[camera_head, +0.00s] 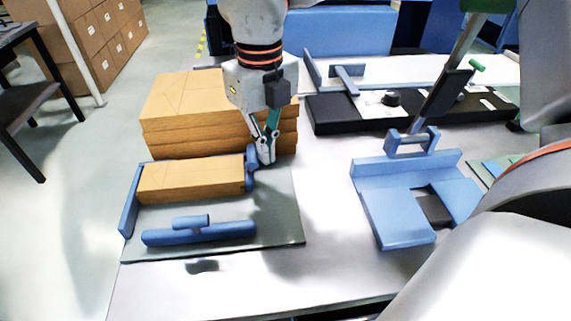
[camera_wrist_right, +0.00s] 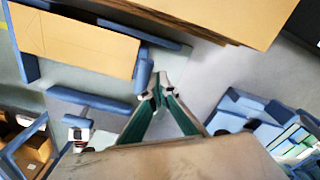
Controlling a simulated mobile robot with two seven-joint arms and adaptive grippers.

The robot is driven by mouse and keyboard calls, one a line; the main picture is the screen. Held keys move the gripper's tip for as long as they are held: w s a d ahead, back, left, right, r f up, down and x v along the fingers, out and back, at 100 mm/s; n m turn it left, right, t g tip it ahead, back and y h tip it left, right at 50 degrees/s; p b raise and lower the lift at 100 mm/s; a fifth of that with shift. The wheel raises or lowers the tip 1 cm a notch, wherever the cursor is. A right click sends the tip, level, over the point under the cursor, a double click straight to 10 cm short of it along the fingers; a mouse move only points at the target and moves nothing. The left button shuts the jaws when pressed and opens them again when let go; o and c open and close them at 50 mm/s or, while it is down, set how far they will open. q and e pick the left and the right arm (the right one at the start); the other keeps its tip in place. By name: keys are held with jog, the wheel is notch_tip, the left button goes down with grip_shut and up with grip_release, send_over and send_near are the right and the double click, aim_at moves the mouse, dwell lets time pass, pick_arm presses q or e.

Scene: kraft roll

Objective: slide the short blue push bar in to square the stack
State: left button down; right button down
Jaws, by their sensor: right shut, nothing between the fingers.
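The short blue push bar (camera_head: 251,172) stands at the right end of the low brown stack (camera_head: 190,182), close against it; I cannot tell whether they touch. It also shows in the right wrist view (camera_wrist_right: 144,73), beside the stack (camera_wrist_right: 75,40). My right gripper (camera_head: 266,158) is shut and empty, pointing down just right of the bar. In the right wrist view its fingertips (camera_wrist_right: 160,82) are together beside the bar, very near or touching it. A longer blue bar with a handle (camera_head: 199,234) lies along the front. The grey board (camera_head: 275,225) carries them. My left gripper is not seen.
A taller brown pile (camera_head: 185,110) stands behind the board. A blue side wall (camera_head: 130,200) bounds the stack's left. A blue fixture with a slot (camera_head: 395,205) sits to the right, and a black unit (camera_head: 335,115) behind it. White table is clear between board and fixture.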

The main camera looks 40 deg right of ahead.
jog(key=shift+w+a, duration=0.1)
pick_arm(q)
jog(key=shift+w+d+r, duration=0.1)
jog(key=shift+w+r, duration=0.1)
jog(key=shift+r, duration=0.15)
